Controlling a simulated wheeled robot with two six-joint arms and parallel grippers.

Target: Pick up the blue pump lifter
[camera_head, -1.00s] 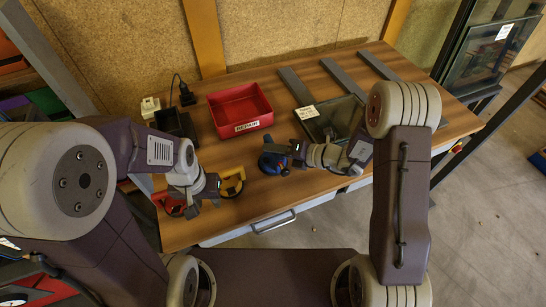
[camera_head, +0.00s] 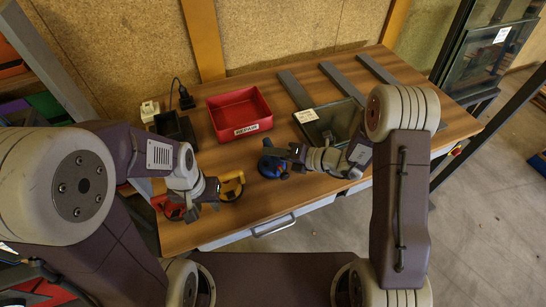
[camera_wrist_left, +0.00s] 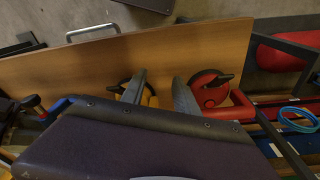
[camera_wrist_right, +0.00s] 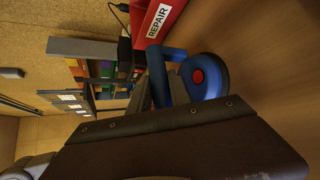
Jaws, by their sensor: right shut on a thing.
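The blue pump lifter (camera_head: 270,167) has a round base and a blue handle, and is near the middle of the wooden table. My right gripper (camera_head: 291,155) is shut on its handle, coming from the right. In the right wrist view the lifter (camera_wrist_right: 208,75) shows a red button on its round top. I cannot tell whether its base touches the table. My left gripper (camera_wrist_left: 160,88) is open and empty, between the yellow lifter (camera_head: 232,187) and the red lifter (camera_head: 172,208).
A red bin (camera_head: 239,112) labelled REPAIR and a black box (camera_head: 175,128) stand behind the lifters. A glass pane (camera_head: 333,121) with a paper label lies behind my right gripper. Grey bars (camera_head: 341,80) lie at the back right. The table between the lifters is clear.

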